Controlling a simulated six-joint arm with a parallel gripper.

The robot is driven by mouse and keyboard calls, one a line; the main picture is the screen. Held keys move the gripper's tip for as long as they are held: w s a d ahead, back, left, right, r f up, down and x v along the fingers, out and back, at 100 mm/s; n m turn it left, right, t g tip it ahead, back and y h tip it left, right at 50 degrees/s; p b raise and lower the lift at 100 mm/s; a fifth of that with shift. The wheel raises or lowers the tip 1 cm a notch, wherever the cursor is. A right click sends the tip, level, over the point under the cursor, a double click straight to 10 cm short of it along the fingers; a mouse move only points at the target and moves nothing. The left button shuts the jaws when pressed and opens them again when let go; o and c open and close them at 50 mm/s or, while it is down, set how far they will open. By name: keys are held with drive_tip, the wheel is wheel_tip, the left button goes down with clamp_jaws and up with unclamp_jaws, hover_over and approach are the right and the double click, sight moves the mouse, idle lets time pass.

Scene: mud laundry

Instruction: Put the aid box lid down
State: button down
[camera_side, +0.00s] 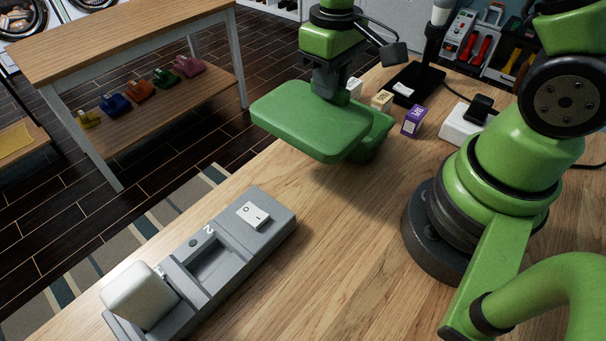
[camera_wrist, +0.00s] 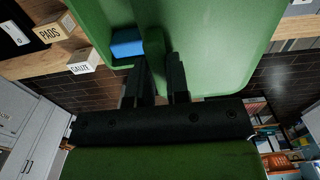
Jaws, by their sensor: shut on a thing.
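The aid box lid (camera_side: 310,118) is a green rounded slab. My gripper (camera_side: 325,88) is shut on it near its far edge and holds it roughly level. The green aid box (camera_side: 376,140) stands on the wooden table just right of the lid, partly hidden behind it. In the wrist view, my gripper's dark fingers (camera_wrist: 160,78) meet the edge of the lid (camera_wrist: 220,40). The box (camera_wrist: 95,20) is to the left there, with a blue item (camera_wrist: 127,43) inside. Whether the lid touches the box or table is hard to tell.
A grey slotted tray (camera_side: 270,222) lies at the front left, with a white card (camera_side: 252,215) and a white block (camera_side: 139,296) on it. A purple carton (camera_side: 413,121) and a tan carton (camera_side: 382,101) stand beyond the box. Table between the tray and my base is clear.

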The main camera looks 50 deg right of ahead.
sight(321, 107)
drive_tip(key=a, duration=0.1)
drive_tip(key=a+f, duration=0.1)
drive_tip(key=a, duration=0.1)
drive_tip(key=shift+s+f, duration=0.15)
drive_tip(key=shift+s, duration=0.2)
wheel_tip(321, 107, down, 5)
drive_tip(key=shift+s+a+f, duration=0.1)
drive_tip(key=shift+a+f, duration=0.05)
drive_tip(key=shift+f, duration=2.25)
drive_tip(key=shift+f, duration=0.1)
drive_tip(key=c, duration=1.1)
unclamp_jaws()
